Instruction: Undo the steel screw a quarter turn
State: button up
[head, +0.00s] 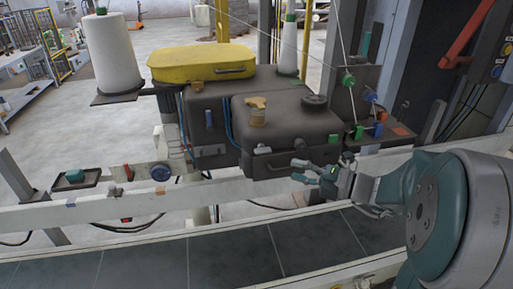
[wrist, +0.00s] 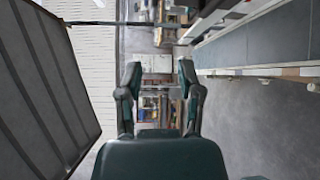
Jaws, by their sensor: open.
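The dark machine housing (head: 285,125) stands in the middle of the head view, with a black cap on top and an orange-tan part on its upper face. A small pale fitting (head: 263,150) shows low on its front face; I cannot tell whether it is the steel screw. My gripper (head: 302,171) is open and empty, in front of the housing's lower right part, its fingers pointing left. In the wrist view my gripper (wrist: 159,74) has its fingers apart with nothing between them. A dark ribbed surface fills the left edge there. No screw can be made out in the wrist view.
A long white rail (head: 110,209) and a dark conveyor belt (head: 190,262) run below the housing. A yellow cover (head: 200,62) and a white thread cone (head: 117,55) stand at the upper left. Thread guides with a green knob (head: 349,79) rise at the right, above my gripper.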

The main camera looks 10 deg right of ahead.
aim_at(265, 150)
jog(key=w+a, duration=0.2)
jog(key=w+a+m, duration=0.1)
jog(key=w+a, duration=0.1)
jog(key=w, duration=0.1)
jog(key=w+a+m+t, duration=0.1)
jog(key=w+a, duration=0.1)
jog(key=w, duration=0.1)
jog(key=shift+w, duration=0.25)
